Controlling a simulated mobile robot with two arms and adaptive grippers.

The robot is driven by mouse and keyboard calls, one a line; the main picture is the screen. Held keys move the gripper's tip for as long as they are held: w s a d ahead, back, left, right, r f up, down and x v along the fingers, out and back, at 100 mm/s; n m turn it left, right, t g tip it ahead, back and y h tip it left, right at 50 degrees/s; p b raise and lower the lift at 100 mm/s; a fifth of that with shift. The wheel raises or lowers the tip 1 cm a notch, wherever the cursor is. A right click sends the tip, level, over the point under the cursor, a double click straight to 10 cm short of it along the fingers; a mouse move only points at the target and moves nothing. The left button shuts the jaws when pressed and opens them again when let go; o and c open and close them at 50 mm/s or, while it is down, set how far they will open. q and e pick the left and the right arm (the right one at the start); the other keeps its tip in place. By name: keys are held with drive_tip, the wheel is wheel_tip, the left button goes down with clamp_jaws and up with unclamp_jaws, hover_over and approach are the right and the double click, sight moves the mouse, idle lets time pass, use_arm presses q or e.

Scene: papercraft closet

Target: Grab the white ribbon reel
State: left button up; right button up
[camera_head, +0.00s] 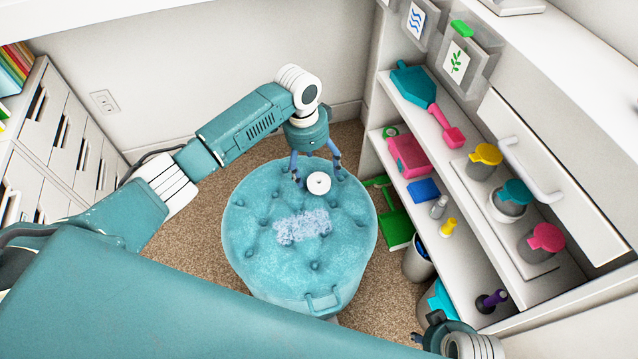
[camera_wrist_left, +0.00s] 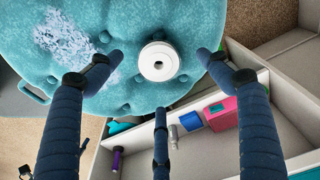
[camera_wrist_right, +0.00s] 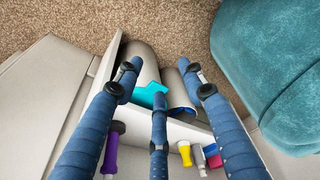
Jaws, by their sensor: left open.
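The white ribbon reel (camera_head: 318,183) is a small white disc with a centre hole, resting on the tufted teal ottoman (camera_head: 262,262). It also shows in the left wrist view (camera_wrist_left: 158,64), lying between and beyond the fingertips. My left gripper (camera_head: 315,164) is open over the ottoman, beside the reel, with nothing held; its fingers also show in the left wrist view (camera_wrist_left: 158,62). My right gripper (camera_wrist_right: 160,84) is open and empty in the right wrist view, above cylindrical bins. In the head view it is mostly cut off at the bottom right.
A pale blue fuzzy patch (camera_head: 302,227) lies on the ottoman. White shelves (camera_head: 440,165) at right hold a teal scoop (camera_head: 414,84), a pink box (camera_head: 408,154) and several lidded jars. Drawers (camera_head: 60,140) stand at left. Carpet (camera_head: 215,222) surrounds the ottoman.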

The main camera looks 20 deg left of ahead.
sight(318, 178)
use_arm(q)
drive_tip(key=f, duration=0.1)
drive_tip(key=f+b, duration=0.1)
drive_tip(key=f, duration=0.2)
drive_tip(key=shift+d+f+b, duration=0.3)
drive_tip(key=shift+d, duration=0.1)
drive_tip(key=shift+w+f, duration=0.1)
drive_tip(key=shift+f, duration=0.2)
drive_tip(key=c, duration=1.2)
use_arm(e)
wheel_tip(318, 178, up, 6)
drive_tip(key=shift+r, duration=0.2)
